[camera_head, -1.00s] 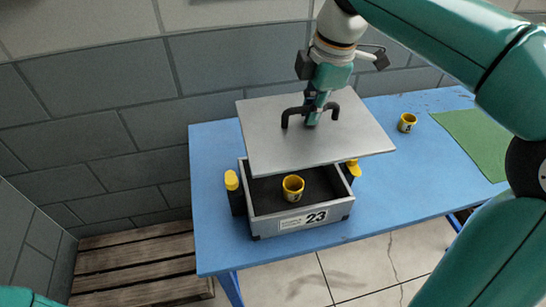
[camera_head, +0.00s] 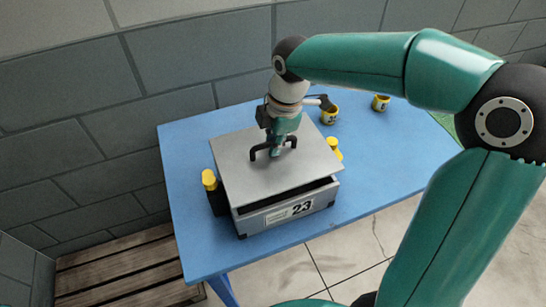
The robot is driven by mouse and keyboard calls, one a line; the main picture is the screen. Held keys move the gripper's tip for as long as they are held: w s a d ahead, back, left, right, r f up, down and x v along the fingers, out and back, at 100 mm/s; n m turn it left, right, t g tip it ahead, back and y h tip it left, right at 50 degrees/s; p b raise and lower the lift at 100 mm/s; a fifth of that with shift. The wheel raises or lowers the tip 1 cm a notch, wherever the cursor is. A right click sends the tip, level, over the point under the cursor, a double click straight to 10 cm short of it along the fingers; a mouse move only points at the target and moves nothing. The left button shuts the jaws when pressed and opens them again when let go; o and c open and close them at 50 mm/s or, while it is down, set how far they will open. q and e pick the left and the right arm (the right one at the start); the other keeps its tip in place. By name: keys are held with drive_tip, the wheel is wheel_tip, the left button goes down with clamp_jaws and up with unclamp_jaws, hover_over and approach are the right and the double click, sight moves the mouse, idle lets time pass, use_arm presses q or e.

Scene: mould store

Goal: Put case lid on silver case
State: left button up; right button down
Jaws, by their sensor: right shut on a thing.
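The silver case (camera_head: 255,221), with a label reading 23 on its front, stands on the blue table. The grey case lid (camera_head: 250,178) lies over the case's opening and covers most of it. A dark gap shows under the lid's front right edge, so the lid looks slightly raised or tilted there. My right gripper (camera_head: 276,151) is above the lid, shut on its black handle (camera_head: 256,153). The inside of the case is hidden. My left gripper is not in view.
Yellow-topped dark pieces stand at the case's left (camera_head: 209,180) and right (camera_head: 333,148) sides. A grey block wall is behind; a wooden pallet (camera_head: 110,270) is at lower left.

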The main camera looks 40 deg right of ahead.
sight(274, 158)
drive_tip(key=shift+f, duration=2.35)
drive_tip(key=shift+f+b, duration=0.2)
drive_tip(key=shift+b, duration=0.1)
drive_tip(key=c, duration=1.2)
unclamp_jaws()
drive_tip(key=shift+r, duration=0.45)
wheel_tip(274, 158, up, 11)
drive_tip(key=s+p, duration=0.1)
drive_tip(key=s, duration=0.1)
drive_tip(key=shift+d+r, duration=0.15)
drive_tip(key=shift+d, duration=0.2)
